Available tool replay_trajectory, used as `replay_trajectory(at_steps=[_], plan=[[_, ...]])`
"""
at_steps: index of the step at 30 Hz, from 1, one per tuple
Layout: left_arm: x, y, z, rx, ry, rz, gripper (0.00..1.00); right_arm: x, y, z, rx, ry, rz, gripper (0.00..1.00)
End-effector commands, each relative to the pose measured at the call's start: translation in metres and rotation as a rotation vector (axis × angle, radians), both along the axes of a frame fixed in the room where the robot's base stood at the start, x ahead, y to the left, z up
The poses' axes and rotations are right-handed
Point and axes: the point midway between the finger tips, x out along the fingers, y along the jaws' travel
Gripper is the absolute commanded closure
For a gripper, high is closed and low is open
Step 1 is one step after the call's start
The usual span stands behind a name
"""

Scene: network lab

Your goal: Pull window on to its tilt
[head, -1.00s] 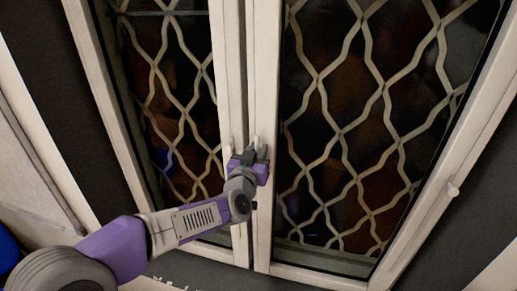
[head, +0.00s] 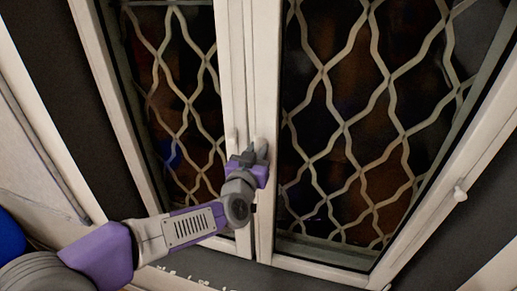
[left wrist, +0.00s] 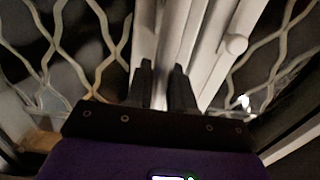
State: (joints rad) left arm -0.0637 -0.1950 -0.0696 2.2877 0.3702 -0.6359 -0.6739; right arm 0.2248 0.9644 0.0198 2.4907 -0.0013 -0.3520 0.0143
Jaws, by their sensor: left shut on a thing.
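The window has two white-framed leaves with dark panes behind a wavy pale lattice, a left leaf (head: 232,60) and a right leaf (head: 263,90), meeting at a vertical seam. Each leaf has a pale handle near the seam, the left handle (head: 232,138) and the right handle (head: 261,144). My left gripper (head: 256,154), purple and grey, is shut on the right leaf's handle. In the left wrist view its two dark fingers (left wrist: 163,85) are on either side of a pale part, mostly hidden. A round knob (left wrist: 236,44) shows there to the right. My right gripper is not in view.
A small pale fitting (head: 460,193) sticks out from the frame's right side. A dark wall strip (head: 50,90) runs left of the window. A blue rounded object (head: 9,236) is at the left edge.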

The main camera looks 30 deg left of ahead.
Motion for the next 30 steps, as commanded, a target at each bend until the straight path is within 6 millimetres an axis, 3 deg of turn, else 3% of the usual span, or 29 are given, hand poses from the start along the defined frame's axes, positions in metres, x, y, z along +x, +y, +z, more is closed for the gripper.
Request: replay_trajectory(at_steps=[20,21,28,30], plan=[[-0.024,-0.005,0.008,0.003,-0.021,0.004,1.00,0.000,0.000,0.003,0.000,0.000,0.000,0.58],[-0.024,-0.005,0.008,0.003,-0.021,0.004,0.74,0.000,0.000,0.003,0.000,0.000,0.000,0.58],[-0.023,-0.005,0.004,0.002,-0.012,0.002,0.39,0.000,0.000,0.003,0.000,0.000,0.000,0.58],[-0.023,-0.005,0.003,0.001,-0.010,0.002,0.36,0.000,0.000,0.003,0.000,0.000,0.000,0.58]])
